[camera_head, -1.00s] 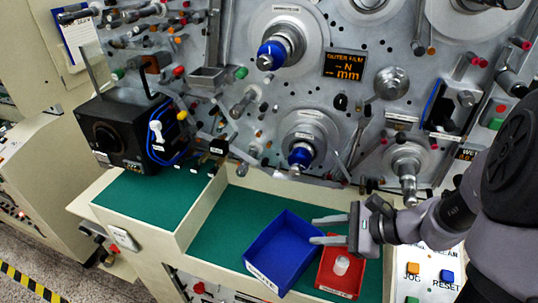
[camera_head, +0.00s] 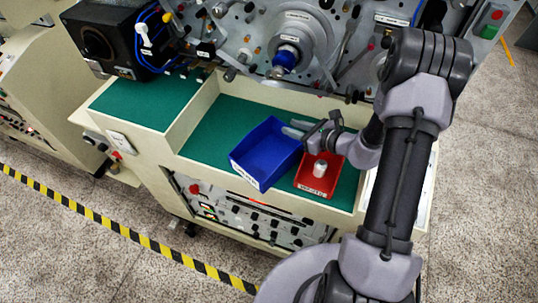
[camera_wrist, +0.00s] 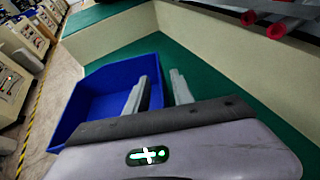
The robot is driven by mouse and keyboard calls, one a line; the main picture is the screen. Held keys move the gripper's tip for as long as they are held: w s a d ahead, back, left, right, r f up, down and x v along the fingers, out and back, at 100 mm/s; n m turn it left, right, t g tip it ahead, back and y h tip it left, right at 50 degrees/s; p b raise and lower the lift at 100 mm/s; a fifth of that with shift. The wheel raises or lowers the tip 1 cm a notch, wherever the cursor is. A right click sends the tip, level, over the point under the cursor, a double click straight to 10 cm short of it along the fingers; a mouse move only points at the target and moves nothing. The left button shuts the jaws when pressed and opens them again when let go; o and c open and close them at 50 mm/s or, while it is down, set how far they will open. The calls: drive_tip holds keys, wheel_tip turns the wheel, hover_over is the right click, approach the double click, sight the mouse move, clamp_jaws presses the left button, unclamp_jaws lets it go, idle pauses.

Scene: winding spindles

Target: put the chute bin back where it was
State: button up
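The blue bin (camera_head: 262,150) has a white label on its front, too small to read for certain. It stands at an angle on the green surface, left of a red tray, and looks empty. My gripper (camera_head: 293,128) is at the bin's right rear corner. In the wrist view, the blue bin (camera_wrist: 95,85) is at left. My gripper's two fingers (camera_wrist: 160,85) are apart there, one over the bin's right edge and one just outside it. Whether either finger touches the wall cannot be told.
The red tray (camera_head: 333,182) holds a white cylinder (camera_head: 320,168) and sits close to the bin's right. A cream wall (camera_head: 205,110) bounds the recess at left. The green surface (camera_head: 215,135) left of the bin is clear. Spindles (camera_head: 287,58) project from the machine face behind.

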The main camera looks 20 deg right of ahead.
drive_tip(key=shift+x, duration=1.2)
drive_tip(key=shift+s, duration=0.1)
clamp_jaws()
